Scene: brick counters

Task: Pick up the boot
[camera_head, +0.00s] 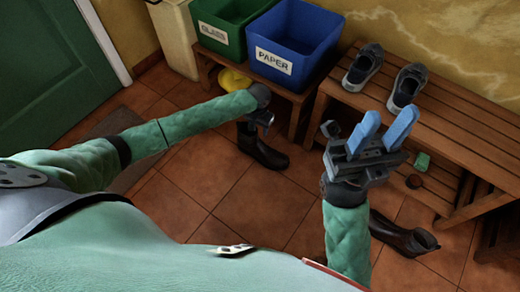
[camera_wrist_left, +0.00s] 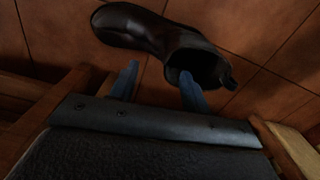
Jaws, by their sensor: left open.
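A dark boot (camera_head: 262,150) stands on the tiled floor in front of the bench. It also shows in the left wrist view (camera_wrist_left: 150,30), toe to the left and its open top (camera_wrist_left: 205,65) to the right. My left gripper (camera_wrist_left: 158,85) is open, with one blue finger by the boot's top edge and the other below its middle; I cannot tell whether they touch it. In the head view my left gripper (camera_head: 264,122) is mostly hidden, just above the boot. A second dark boot (camera_head: 405,236) lies at lower right. My right gripper (camera_head: 386,128) is open and empty.
A green bin (camera_head: 220,35) and a blue bin (camera_head: 290,50) stand on a low wooden bench. A pair of grey shoes (camera_head: 362,66) sits on the slatted bench (camera_head: 450,115) at right. A yellow object (camera_head: 233,79) lies behind my left arm. Floor in the middle is clear.

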